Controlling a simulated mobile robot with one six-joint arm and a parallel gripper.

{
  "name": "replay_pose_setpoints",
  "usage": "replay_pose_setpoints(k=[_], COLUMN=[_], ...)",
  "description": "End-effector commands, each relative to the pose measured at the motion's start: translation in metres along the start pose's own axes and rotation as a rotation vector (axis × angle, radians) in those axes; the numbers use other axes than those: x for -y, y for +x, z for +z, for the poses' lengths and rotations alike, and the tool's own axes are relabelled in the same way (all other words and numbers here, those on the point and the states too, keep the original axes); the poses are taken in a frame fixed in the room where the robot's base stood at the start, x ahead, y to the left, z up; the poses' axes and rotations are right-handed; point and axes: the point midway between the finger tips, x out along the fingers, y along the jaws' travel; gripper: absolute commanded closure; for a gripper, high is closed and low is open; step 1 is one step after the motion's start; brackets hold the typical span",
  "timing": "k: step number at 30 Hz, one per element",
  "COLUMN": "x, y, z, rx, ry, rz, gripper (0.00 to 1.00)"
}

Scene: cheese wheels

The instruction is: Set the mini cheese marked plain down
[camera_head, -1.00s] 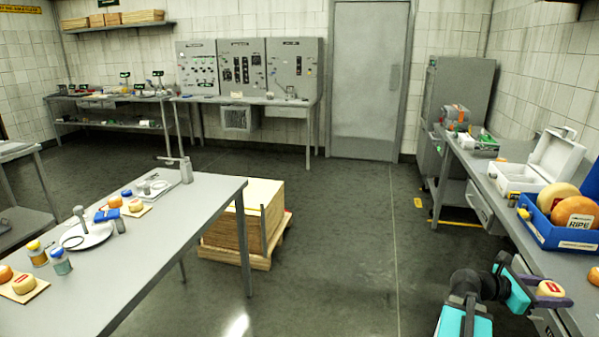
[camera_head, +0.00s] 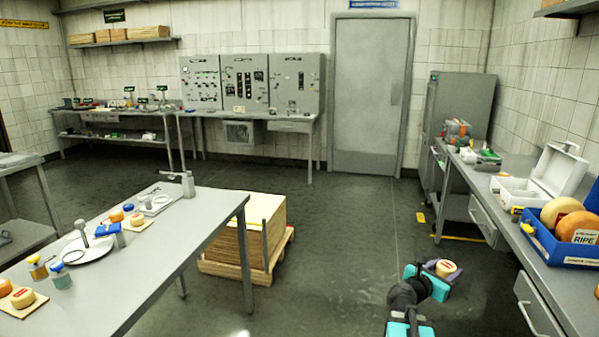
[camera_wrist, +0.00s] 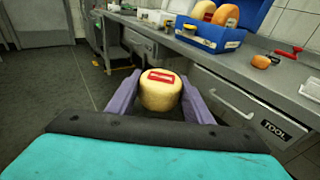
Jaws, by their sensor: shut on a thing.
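My gripper (camera_head: 443,270) is shut on a small pale-yellow mini cheese (camera_head: 446,267) with a red label. In the wrist view the cheese (camera_wrist: 160,92) sits upright between the two purple fingers, its label on top; the label's text is too small to read. It is held in the air over the floor, left of the right-hand bench (camera_head: 548,240), touching no surface. Other mini cheeses, orange and pale, sit on boards on the left table (camera_head: 150,250): a pale one (camera_head: 22,298) at the near end and an orange one (camera_head: 116,215) farther back.
A blue crate (camera_head: 555,248) with big cheese wheels and an open white case (camera_head: 545,180) stand on the right bench. The left table also carries a round plate (camera_head: 88,250) and jars. A pallet stack (camera_head: 240,235) stands on the floor between. The floor around my gripper is clear.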

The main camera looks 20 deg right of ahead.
Motion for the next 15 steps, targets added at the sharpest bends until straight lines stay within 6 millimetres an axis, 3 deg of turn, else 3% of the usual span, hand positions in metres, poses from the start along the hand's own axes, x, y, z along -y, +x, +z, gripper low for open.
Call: replay_pose_setpoints(k=[6, 15], x=[-0.072, -0.152], y=[-0.021, -0.06], z=[-0.008, -0.022], rx=[0.001, 0.0], ry=[-0.034, -0.077], rz=[0.226, 0.508], gripper=[0.78, 0.78])
